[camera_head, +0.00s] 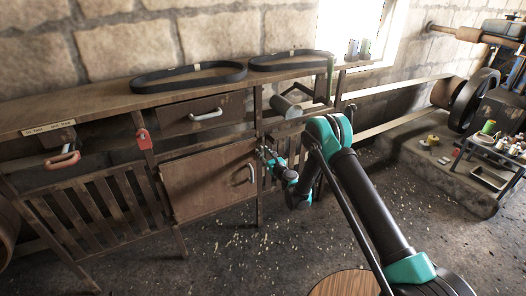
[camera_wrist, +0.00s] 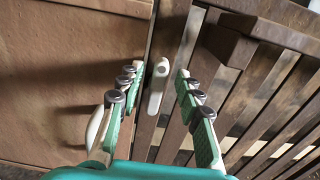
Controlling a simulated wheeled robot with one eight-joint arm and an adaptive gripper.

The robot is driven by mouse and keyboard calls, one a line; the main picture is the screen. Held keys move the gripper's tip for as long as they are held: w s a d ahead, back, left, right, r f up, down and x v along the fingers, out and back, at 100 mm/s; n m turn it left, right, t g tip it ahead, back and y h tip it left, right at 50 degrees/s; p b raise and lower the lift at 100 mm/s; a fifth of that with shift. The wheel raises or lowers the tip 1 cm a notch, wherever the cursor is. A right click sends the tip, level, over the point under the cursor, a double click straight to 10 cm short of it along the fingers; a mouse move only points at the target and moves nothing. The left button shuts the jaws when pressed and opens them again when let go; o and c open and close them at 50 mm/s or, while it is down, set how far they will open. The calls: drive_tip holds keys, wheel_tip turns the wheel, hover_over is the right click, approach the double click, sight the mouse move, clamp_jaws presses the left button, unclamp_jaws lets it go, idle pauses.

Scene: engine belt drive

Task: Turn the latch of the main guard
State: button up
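In the wrist view, a pale latch lever (camera_wrist: 158,85) with a round pivot at its top end hangs about upright on a wooden post. A slatted wooden guard (camera_wrist: 270,95) is to its right; whether it is the main guard I cannot tell. My gripper (camera_wrist: 157,78) is open, with green-padded fingers on either side of the latch and a visible gap to each. In the head view my gripper (camera_head: 266,156) is at the right edge of the brown door, and I cannot make out the latch there.
A brown door (camera_head: 208,182) with a pale handle (camera_head: 252,174) is left of my gripper; the handle (camera_wrist: 94,128) shows beside the left finger. A red tag (camera_head: 143,139) hangs further left. Black belts (camera_head: 188,78) lie on the bench top.

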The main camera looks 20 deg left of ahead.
drive_tip(key=shift+c, duration=0.6)
clamp_jaws()
